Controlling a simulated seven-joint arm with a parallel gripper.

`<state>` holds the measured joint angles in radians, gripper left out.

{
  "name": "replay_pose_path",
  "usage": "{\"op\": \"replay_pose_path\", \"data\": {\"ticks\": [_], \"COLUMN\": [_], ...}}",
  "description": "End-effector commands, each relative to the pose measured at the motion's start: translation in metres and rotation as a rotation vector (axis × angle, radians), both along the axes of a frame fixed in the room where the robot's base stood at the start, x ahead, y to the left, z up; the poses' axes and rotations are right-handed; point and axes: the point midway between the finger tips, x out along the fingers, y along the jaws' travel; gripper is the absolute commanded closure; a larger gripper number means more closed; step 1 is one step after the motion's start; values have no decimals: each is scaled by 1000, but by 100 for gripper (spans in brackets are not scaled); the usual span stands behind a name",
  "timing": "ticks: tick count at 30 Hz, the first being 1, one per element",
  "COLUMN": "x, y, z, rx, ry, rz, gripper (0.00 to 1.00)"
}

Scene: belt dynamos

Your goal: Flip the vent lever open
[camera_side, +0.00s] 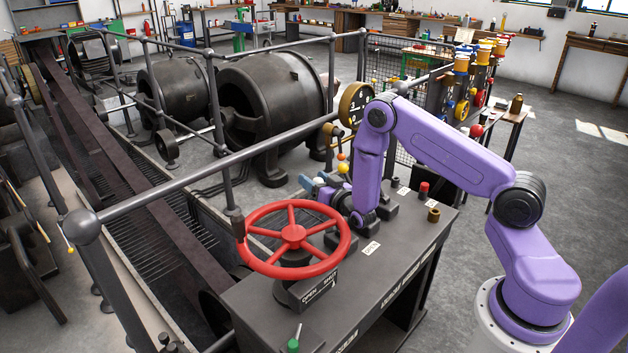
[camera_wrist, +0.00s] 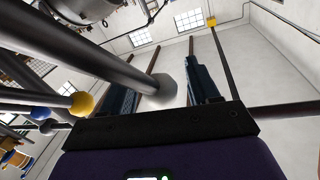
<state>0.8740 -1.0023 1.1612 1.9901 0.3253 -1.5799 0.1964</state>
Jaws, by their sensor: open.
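My gripper (camera_side: 318,187) is low over the dark control bench, behind the red handwheel, and points left in the side view. In the wrist view its two dark blue fingers (camera_wrist: 158,65) stand apart with nothing held between them. Levers with round knobs rise beside it: a yellow knob (camera_side: 342,167) and an orange knob (camera_side: 341,156) show just behind the gripper. In the wrist view the yellow knob (camera_wrist: 82,103) and a blue knob (camera_wrist: 40,112) lie left of the fingers. I cannot tell which one is the vent lever; my gripper hides part of the lever bases.
The red handwheel (camera_side: 293,234) stands in front of the gripper, near an OPEN label (camera_side: 371,248). A grey handrail (camera_side: 180,185) crosses close to its left. A red button (camera_side: 424,190) and a brass knob (camera_side: 433,215) are on the bench's right. Dark dynamos (camera_side: 275,105) stand behind.

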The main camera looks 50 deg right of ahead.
Motion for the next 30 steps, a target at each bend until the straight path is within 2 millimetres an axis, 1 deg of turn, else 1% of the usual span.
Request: {"op": "replay_pose_path", "data": {"ticks": [3,11,12,14,15,17,18,25,30], "x": [5,6,6,6,6,6,6,4,-3], "y": [-1,-1,-1,-1,-1,-1,-1,-1,-1], "z": [0,0,0,0,0,0,0,1,8], "rx": [0,-1,-1,-1,-1,-1,0,0,0], "ry": [0,1,1,0,0,0,0,1,-1], "rz": [1,1,1,1,1,1,1,1,1], "gripper": [40,40,43,62,75,95,100,100,100]}}
